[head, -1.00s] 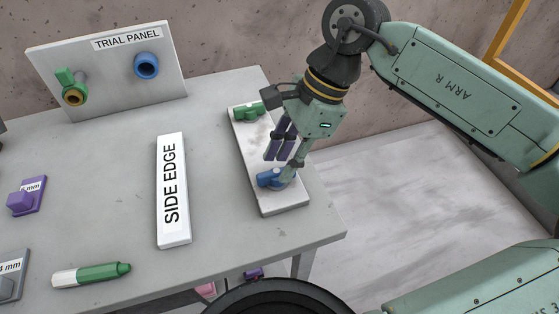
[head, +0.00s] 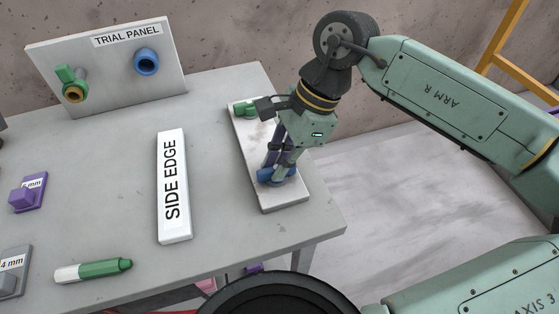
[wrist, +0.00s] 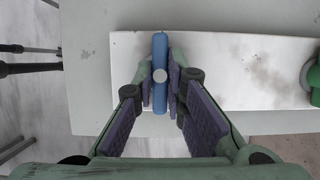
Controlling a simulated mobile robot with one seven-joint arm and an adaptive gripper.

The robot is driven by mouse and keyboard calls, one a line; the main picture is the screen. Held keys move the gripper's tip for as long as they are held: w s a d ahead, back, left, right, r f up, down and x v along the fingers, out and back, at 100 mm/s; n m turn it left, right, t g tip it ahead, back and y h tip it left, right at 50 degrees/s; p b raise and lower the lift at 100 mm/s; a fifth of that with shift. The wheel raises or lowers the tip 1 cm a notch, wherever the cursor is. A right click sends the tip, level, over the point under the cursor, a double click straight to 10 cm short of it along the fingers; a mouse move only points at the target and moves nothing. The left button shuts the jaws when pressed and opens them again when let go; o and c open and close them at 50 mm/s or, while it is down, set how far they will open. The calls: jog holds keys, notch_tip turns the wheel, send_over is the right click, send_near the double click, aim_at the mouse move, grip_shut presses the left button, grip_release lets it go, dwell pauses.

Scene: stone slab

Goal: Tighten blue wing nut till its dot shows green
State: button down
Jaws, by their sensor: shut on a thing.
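The blue wing nut (wrist: 160,100) sits near one end of a white slab (head: 284,201). In the wrist view its wings form a narrow bar across the slab, with a pale grey round spot (wrist: 160,75) at the middle. I see no green on that spot. My gripper (wrist: 160,95) is shut on the wing nut, one purple-padded finger on each side of the bar. In the head view my gripper (head: 278,170) reaches down over the nut, and its fingers hide part of it.
A green wing nut (head: 245,107) stands at the slab's far end. A white "SIDE EDGE" bar (head: 173,185) lies left of the slab. The trial panel (head: 110,72) stands at the back left, and a green marker (head: 94,270) lies at the front. Bare table separates bar and slab.

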jog(key=shift+f+b, duration=0.1)
jog(key=shift+b, duration=0.3)
jog(key=shift+f+m+b, duration=0.15)
jog(key=shift+m+b, duration=0.45)
jog(key=shift+b, duration=0.2)
jog(key=m+t+b, duration=0.1)
jog(key=m+b, duration=0.1)
jog(key=b, duration=0.1)
jog(key=shift+s+f, duration=0.1)
jog(key=m+t+b, duration=0.1)
jog(key=m+b, duration=0.2)
jog(key=b, duration=0.1)
jog(key=shift+s+m+t+b, duration=0.1)
jog(key=shift+m+t+b, duration=0.2)
jog(key=shift+m+b, duration=0.1)
jog(key=shift+r+m+t+b, duration=0.3)
jog(key=shift+m+b, duration=0.3)
jog(key=shift+m, duration=0.1)
jog(key=shift+r, duration=0.1)
jog(key=c, duration=1.6)
grip_release()
jog(key=shift+c, duration=0.2)
